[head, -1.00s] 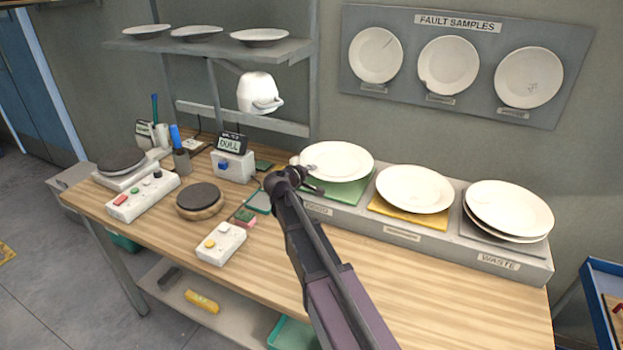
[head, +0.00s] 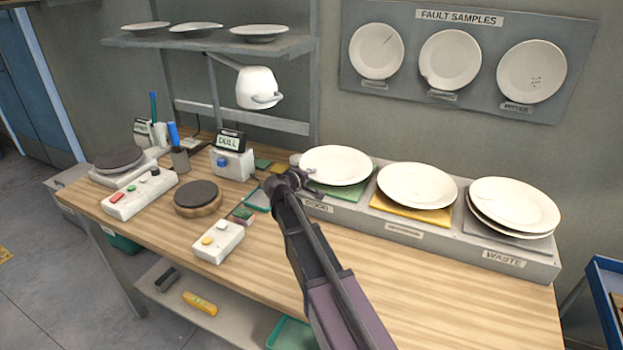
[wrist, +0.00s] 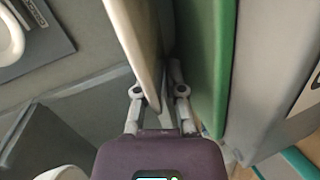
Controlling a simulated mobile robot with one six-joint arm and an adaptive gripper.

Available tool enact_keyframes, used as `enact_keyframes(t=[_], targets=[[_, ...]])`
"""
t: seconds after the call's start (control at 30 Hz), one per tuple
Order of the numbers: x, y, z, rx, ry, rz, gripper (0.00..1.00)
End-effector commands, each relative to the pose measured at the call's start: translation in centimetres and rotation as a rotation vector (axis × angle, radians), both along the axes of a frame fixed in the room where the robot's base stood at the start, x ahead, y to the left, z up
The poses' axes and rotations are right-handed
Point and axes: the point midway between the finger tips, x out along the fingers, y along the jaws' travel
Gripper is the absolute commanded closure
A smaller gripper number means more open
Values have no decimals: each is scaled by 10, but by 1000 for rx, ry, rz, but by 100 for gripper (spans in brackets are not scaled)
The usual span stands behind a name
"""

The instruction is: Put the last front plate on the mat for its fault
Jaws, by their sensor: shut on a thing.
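My gripper (head: 300,172) is shut on the left edge of a white plate (head: 340,164) over the green mat (head: 340,191), behind the GOOD label. In the wrist view the plate (wrist: 134,35) runs down between my fingers (wrist: 158,97), close beside the green mat (wrist: 205,60). I cannot tell if plate and mat touch. One white plate (head: 417,185) lies on the yellow mat (head: 412,213). Stacked white plates (head: 514,204) lie on the grey mat (head: 487,231) behind the WASTE label. The fault sample board (head: 460,58) shows three plates.
A display reading DULL (head: 230,142) stands left of my gripper on the wooden table. A white lamp (head: 258,88) hangs under a shelf (head: 210,47) with plates. The table's right front is clear.

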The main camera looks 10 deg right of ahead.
Motion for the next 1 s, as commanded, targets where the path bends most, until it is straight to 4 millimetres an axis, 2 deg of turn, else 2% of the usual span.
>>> enact_keyframes(t=[0.4, 0.43, 0.47, 0.5, 1.0], targets=[[0, 0, -2, -3, 0, 2, 100], [0, 0, -2, 0, 0, 0, 83], [0, 0, -2, 0, 0, 0, 74], [0, 0, -2, 0, 0, 0, 72], [-1, 1, 2, 0, 0, 1, 72]])
